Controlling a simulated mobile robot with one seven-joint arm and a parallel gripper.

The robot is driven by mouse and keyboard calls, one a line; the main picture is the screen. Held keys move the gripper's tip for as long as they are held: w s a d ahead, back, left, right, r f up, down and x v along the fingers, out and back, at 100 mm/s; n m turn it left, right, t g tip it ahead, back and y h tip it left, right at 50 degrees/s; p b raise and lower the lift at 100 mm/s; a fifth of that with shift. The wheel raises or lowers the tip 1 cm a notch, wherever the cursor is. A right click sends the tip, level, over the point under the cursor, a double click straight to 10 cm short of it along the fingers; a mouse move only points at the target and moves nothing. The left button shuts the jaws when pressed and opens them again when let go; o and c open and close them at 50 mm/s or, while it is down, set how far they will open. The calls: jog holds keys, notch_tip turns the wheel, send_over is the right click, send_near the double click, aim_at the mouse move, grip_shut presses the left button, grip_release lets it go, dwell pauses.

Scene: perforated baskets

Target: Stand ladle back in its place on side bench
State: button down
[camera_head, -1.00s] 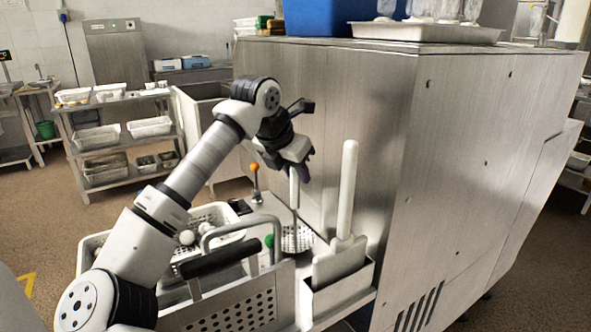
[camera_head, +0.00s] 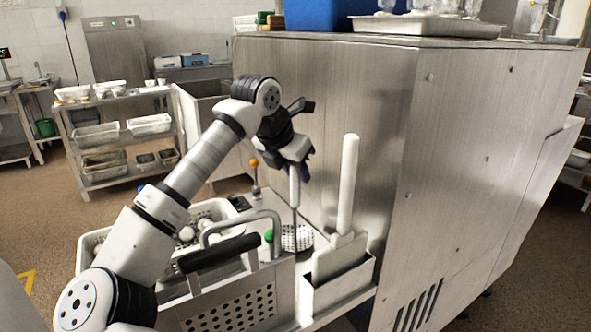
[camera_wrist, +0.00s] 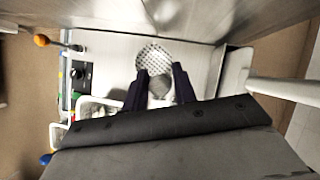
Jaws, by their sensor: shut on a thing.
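The ladle is a perforated round bowl on a pale upright handle (camera_head: 294,188). In the head view its bowl (camera_head: 297,238) is low, close to the steel cabinet wall. My gripper (camera_head: 301,172) is shut on the top of the handle, above the bowl. In the wrist view the bowl (camera_wrist: 152,57) shows beyond the two dark fingers of my gripper (camera_wrist: 158,88), with the handle end between them. The side bench (camera_wrist: 108,52) is a pale surface below. Whether the bowl touches the bench I cannot tell.
A metal holder box (camera_head: 340,283) with a tall white paddle (camera_head: 347,185) stands right of the ladle. A perforated basket (camera_head: 235,308) is in front, left of it. An orange-knobbed lever (camera_head: 254,163) is behind. The steel cabinet (camera_head: 370,110) walls off the far side.

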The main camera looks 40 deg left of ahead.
jog(key=c, duration=1)
grip_release()
jog(key=shift+c, duration=0.2)
jog(key=b+v, duration=0.1)
jog(key=v, duration=1.3)
jog(key=shift+f, duration=0.1)
